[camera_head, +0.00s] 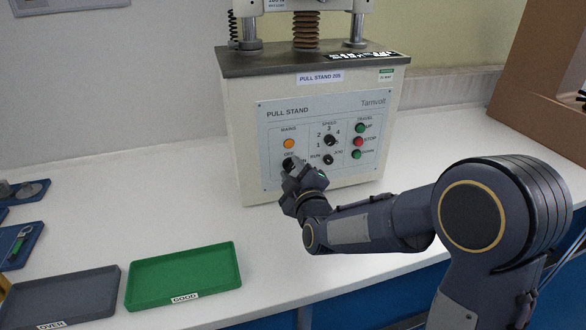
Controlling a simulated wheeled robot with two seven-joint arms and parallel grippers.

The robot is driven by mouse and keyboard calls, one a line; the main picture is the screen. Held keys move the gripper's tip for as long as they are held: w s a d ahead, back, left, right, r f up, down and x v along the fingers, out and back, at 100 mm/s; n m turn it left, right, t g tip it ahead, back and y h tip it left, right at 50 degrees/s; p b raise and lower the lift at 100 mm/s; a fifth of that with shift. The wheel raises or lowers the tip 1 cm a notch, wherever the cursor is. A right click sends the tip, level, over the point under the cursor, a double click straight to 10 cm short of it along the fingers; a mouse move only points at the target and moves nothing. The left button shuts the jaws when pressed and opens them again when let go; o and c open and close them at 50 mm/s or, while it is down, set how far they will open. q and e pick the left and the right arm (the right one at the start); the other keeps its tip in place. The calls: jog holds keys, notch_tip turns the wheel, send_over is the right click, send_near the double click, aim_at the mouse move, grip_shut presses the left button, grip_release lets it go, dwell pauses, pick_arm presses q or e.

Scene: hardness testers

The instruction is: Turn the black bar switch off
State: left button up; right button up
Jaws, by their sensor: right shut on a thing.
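The pull stand (310,110) stands on the white bench, with its control panel facing me. The black bar switch (288,162) is at the lower left of the panel, under an orange lamp (289,144) and the MAINS label. An OFF mark shows just above the switch. My right gripper (295,172) is at this switch, shut on it, and its fingers hide the lower part. I cannot tell which way the bar points. My left gripper is out of view.
A speed knob (330,140), a smaller knob (328,160) and red and green buttons (359,141) sit right of the switch. A green tray (185,276) and a grey tray (62,298) lie at the front left. A brown box (545,70) stands at the right.

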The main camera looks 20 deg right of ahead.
jog(key=n+p, duration=0.1)
jog(key=n, duration=0.2)
jog(key=shift+n, duration=0.4)
jog(key=shift+f+n+p, duration=0.1)
jog(key=shift+n+p, duration=0.35)
jog(key=shift+n, duration=1.35)
jog(key=o, duration=1)
jog(key=s, duration=0.7)
jog(key=shift+s, duration=0.4)
